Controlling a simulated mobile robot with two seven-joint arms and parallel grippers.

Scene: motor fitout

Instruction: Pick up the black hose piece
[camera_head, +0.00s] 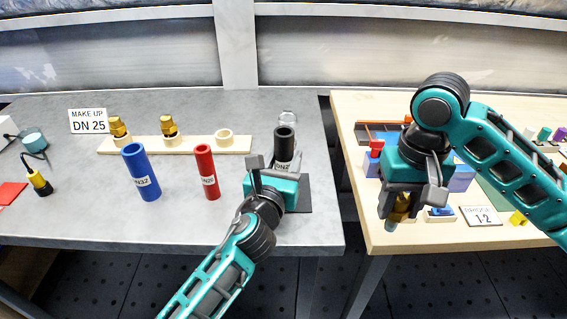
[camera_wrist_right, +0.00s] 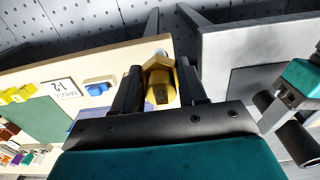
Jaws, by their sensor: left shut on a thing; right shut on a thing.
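The black hose piece (camera_head: 285,143) is upright near the right end of the grey table, with a partly covered "DN2…" label. My left gripper (camera_head: 276,174) is shut on it and hides its lower part, so I cannot tell whether its foot touches the dark square mat (camera_head: 303,197). My right gripper (camera_head: 409,188) is shut on a brass fitting (camera_wrist_right: 160,82) above the wooden table's front left corner. The fitting also shows below the fingers in the head view (camera_head: 400,207).
A blue hose (camera_head: 141,172) and a red hose (camera_head: 206,171) stand left of my left gripper. Behind them a wooden rack (camera_head: 190,147) holds two brass fittings. A gap separates the grey and wooden tables.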

